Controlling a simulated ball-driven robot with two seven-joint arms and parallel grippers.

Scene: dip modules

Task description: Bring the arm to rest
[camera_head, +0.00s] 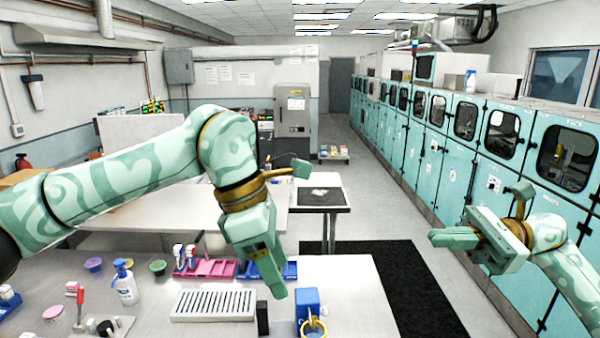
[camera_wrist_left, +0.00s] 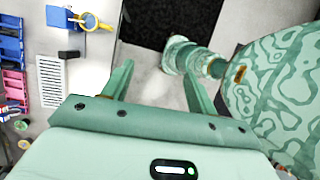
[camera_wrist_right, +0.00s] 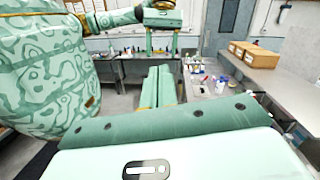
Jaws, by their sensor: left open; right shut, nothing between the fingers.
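My left gripper (camera_head: 274,280) hangs pointing down over the right part of the near bench, above a slotted white rack (camera_head: 214,304) and a blue block (camera_head: 307,300) with a yellow ring. In the left wrist view its fingers (camera_wrist_left: 160,88) are spread apart with nothing between them. My right gripper (camera_head: 442,238) is out to the right, over the aisle and clear of the bench, pointing left. In the right wrist view its fingers (camera_wrist_right: 158,88) are pressed together and empty.
The near bench (camera_head: 350,272) carries a white bottle (camera_head: 125,284), a pink rack (camera_head: 207,269), a blue tray (camera_head: 290,270) and small cups. A dark mat (camera_head: 412,295) lies on the floor right of it. Teal cabinets (camera_head: 455,160) line the right wall. The aisle floor is clear.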

